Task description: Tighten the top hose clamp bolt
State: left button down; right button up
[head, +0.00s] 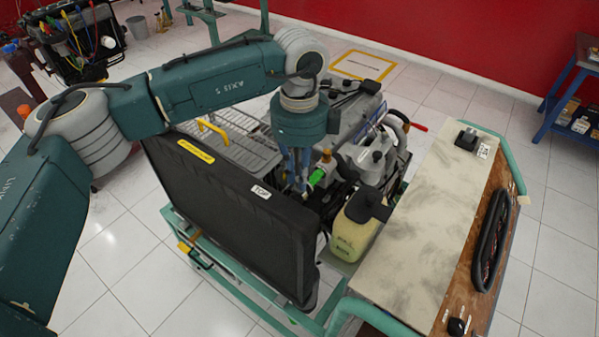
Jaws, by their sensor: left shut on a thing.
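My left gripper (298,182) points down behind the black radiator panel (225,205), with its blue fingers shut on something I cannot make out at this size. A bright green part (316,178) with a pale fitting above it sits just right of the fingertips, near the top of the engine (375,158). I cannot tell whether the fingers touch it. The top hose clamp and its bolt are too small and too hidden to pick out. My right gripper is not in view.
A yellowish fluid bottle (352,230) with a black top stands right of the gripper. A worktop (415,235) with a black belt loop (490,238) is at the right. A wire-mesh tray (232,140) lies behind the panel. A green frame (240,292) runs along the front.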

pick_arm(q)
jog(key=shift+f+m+b, duration=0.2)
jog(key=shift+m+b, duration=0.2)
jog(key=shift+b, duration=0.45)
jog(key=m+b, duration=0.5)
jog(key=b, duration=0.1)
jog(key=m+b, duration=0.3)
jog(key=shift+r+m, duration=0.1)
jog(key=shift+m, duration=0.2)
jog(key=m+b, duration=0.2)
jog(key=m, duration=0.2)
jog(key=shift+r+m, duration=0.1)
jog(key=shift+m, duration=0.2)
jog(key=m+b, duration=0.1)
jog(key=m, duration=0.4)
jog(key=shift+r, duration=0.1)
jog(key=m, duration=0.6)
jog(key=shift+m, duration=0.3)
jog(key=m, duration=0.5)
jog(key=shift+w+m+p, duration=0.1)
jog(key=shift+m+p, duration=0.3)
jog(key=shift+m, duration=2.1)
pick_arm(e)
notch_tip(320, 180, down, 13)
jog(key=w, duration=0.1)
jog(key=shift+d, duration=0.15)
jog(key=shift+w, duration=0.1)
